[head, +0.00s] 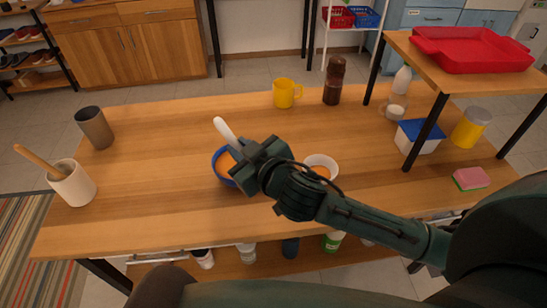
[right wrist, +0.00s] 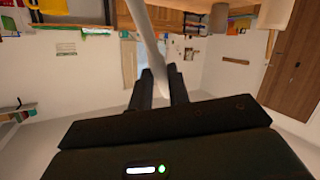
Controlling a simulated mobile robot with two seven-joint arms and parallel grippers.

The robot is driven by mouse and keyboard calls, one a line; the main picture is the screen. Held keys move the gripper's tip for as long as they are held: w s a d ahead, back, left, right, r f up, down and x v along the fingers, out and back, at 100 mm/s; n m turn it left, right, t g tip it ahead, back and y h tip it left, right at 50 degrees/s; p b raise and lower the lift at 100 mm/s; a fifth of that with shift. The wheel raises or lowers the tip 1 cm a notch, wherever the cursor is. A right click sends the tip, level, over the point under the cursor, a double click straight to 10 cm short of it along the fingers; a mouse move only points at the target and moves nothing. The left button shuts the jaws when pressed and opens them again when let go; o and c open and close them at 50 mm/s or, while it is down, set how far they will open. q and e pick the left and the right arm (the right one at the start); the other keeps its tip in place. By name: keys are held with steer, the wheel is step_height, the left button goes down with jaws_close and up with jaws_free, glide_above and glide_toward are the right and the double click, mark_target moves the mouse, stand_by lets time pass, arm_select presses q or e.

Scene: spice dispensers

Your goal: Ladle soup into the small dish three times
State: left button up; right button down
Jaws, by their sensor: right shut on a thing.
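A blue bowl (head: 218,168) with orange soup stands on the wooden table, partly hidden behind my right gripper (head: 246,157). The gripper is shut on the white handle of the ladle (head: 225,131), which tilts up and to the left above the bowl. The handle of the ladle also shows between the fingers in the right wrist view (right wrist: 150,40). The ladle's lower end is hidden. The small white dish (head: 323,160) stands to the right of the bowl, with something orange in it; my arm covers its near side. My left gripper is not in view.
A yellow mug (head: 286,93) and a brown bottle (head: 334,82) stand at the back. A grey cup (head: 95,128) and a white holder (head: 72,185) stand left. A raised shelf with a red tray (head: 472,50) covers the right. The table's left middle is clear.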

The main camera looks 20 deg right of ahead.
steer(key=w+a+r+n+y, duration=0.2)
steer(key=w+a+n+y, duration=0.1)
steer(key=w+a+y, duration=0.35)
steer(key=w+d+t+h, duration=0.1)
steer(key=w+d+f+m+t+h, duration=0.1)
steer(key=t, duration=0.1)
steer(key=w+d+t+h, duration=0.1)
steer(key=shift+w+f+m+t+h, duration=0.25)
steer(key=shift+w+m+t+h, duration=0.1)
steer(key=shift+m+t, duration=0.05)
steer(key=shift+r, duration=0.1)
